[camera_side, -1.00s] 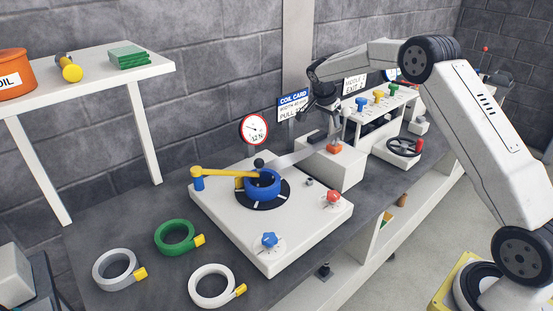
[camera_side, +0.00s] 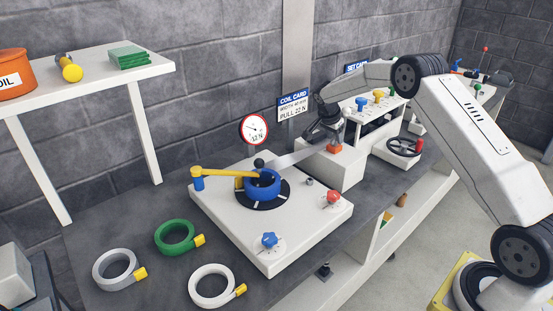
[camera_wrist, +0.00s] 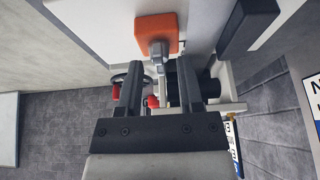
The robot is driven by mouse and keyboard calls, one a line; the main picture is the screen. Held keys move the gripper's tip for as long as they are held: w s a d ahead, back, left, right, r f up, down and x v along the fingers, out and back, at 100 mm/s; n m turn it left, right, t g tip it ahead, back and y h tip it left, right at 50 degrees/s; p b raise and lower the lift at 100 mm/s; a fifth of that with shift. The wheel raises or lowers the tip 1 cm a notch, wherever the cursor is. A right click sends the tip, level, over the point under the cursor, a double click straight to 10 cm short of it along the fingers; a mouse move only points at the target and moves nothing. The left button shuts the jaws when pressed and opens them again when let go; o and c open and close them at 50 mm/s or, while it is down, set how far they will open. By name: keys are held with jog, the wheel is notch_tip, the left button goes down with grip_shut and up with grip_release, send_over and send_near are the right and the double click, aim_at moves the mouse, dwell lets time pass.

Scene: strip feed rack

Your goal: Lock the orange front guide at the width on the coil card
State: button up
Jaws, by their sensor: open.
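The orange front guide (camera_side: 335,148) sits on a white block beside the metal strip (camera_side: 298,156). In the wrist view the orange guide (camera_wrist: 170,22) is at the top, with a grey lever-like part (camera_wrist: 158,50) standing from it. My gripper (camera_side: 330,137) is just above the guide. In the wrist view my gripper (camera_wrist: 160,70) is open, its dark fingers apart on either side of the grey part; I cannot tell whether they touch it. The coil card (camera_side: 293,105) stands behind; its pull line reads 22 N, its width line is too small to read.
The blue coil (camera_side: 263,185) sits on the white base with a yellow arm (camera_side: 225,173) over it. A dial (camera_side: 254,130) stands behind. A black handwheel (camera_side: 404,147) is right of the guide's block. Several spare coils, including a green one (camera_side: 175,238), lie front left.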

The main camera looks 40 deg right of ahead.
grip_shut()
